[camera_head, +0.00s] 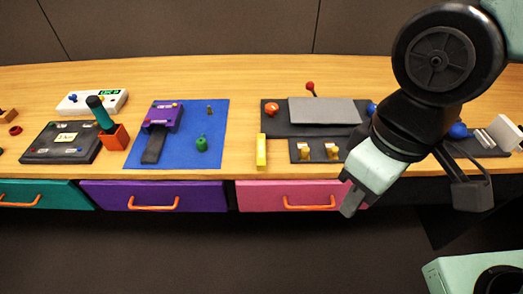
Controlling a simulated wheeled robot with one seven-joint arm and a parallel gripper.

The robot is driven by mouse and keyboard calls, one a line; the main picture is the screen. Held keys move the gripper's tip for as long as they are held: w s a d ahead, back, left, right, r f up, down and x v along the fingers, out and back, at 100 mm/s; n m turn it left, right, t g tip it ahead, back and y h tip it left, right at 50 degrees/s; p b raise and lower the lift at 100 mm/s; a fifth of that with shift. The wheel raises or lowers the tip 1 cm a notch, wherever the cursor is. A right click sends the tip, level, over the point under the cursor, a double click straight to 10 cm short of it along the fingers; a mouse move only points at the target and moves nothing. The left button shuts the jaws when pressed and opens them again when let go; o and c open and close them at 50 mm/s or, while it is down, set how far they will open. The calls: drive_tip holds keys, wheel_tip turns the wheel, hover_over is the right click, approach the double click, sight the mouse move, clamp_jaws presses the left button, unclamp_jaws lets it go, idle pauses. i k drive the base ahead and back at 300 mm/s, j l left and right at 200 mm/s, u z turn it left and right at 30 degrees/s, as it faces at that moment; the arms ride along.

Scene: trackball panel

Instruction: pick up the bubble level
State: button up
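A small upright yellow bar (261,151), which looks like the bubble level, is at the front edge of the wooden table, left of the dark panel. Its fine details are too small to make out. My gripper (352,199) points down in front of the table edge, to the right of the yellow bar and clear of it. The gap between its fingers cannot be made out from this angle. No held object shows.
A dark panel (275,128) with a grey plate (324,111) and knobs stands right of the bar. A blue mat (215,135) with a purple device (163,116) lies left. Drawers with orange handles (309,203) are below the table. Bare wood separates mat and bar.

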sight(260, 148)
drive_tip(key=j+z, duration=0.15)
drive_tip(key=j, duration=0.45)
drive_tip(key=j+z, duration=0.1)
drive_tip(key=j, duration=0.55)
drive_tip(key=j+z, duration=0.15)
drive_tip(key=j, duration=0.45)
drive_tip(key=k+j+z, duration=0.15)
drive_tip(key=j, duration=0.45)
drive_tip(key=k+j+z, duration=0.1)
drive_tip(key=j, duration=0.55)
